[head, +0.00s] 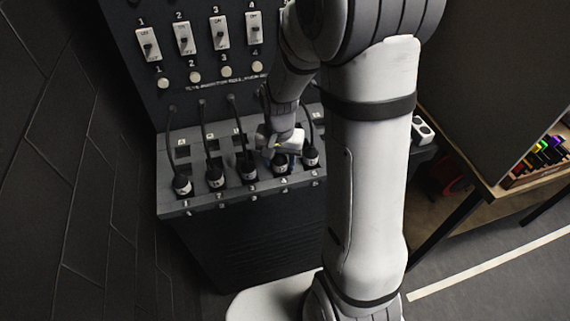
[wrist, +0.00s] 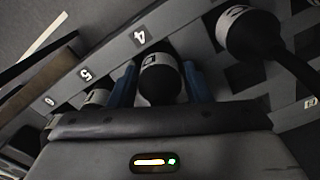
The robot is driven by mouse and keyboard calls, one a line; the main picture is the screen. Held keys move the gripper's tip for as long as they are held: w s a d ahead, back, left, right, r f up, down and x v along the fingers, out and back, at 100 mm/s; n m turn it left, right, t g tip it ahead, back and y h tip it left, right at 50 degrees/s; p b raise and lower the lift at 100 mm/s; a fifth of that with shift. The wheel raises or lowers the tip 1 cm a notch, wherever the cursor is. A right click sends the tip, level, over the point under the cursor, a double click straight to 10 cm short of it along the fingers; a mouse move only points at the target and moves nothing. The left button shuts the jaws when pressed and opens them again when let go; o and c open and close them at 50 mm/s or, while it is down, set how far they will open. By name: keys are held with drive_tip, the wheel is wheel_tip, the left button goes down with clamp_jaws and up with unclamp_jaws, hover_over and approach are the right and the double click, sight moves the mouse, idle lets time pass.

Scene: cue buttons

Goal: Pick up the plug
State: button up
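Several black plugs with pale bands stand in a row on the grey sloped console ledge (head: 235,196). The plug at position 4 (head: 280,164) is under my gripper (head: 283,148), partly hidden by it. In the wrist view this plug (wrist: 160,78) lies between the two blue fingers of my gripper (wrist: 161,86), near the label 4. The fingers stand apart, one on each side of the plug, with little room. I cannot clearly see contact. The plug still appears seated in the row with the others.
Neighbouring plugs stand close by: one at position 3 (head: 249,172) and one at position 5 (head: 310,157). Their cords rise behind them. The upright panel with numbered switches (head: 183,38) stands behind. A wooden table (head: 500,190) is at right.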

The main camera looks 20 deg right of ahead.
drive_tip(key=c, duration=0.7)
wheel_tip(320, 180, up, 10)
drive_tip(key=shift+r+b, duration=0.1)
drive_tip(key=shift+b, duration=0.5)
wheel_tip(320, 180, up, 6)
drive_tip(key=p, duration=0.4)
drive_tip(key=shift+f, duration=0.2)
idle(0.4)
